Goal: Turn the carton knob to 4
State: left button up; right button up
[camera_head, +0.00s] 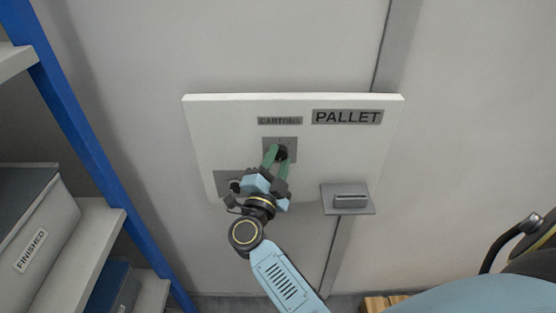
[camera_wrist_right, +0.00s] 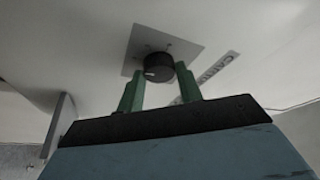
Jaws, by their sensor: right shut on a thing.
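The carton knob (camera_wrist_right: 159,67) is a dark round knob with a small white mark, on a square grey plate (camera_head: 294,146) under the "CARTONS" label (camera_head: 280,121). My right gripper (camera_head: 280,152) reaches up to it, its green fingers on either side of the knob, shut on it. In the right wrist view the right gripper (camera_wrist_right: 160,82) has one finger at each side of the knob. The numbers around the knob are too small to read, so its setting cannot be told. My left gripper is not in view.
The white panel (camera_head: 225,130) also bears a "PALLET" label (camera_head: 347,117), a grey plate at lower left partly behind my gripper, and a grey holder (camera_head: 348,200) at lower right. A blue-framed shelf (camera_head: 90,130) with a "FINISHED" bin (camera_head: 32,235) stands left.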

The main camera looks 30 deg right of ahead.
dwell(0.3)
jog(key=o, duration=1)
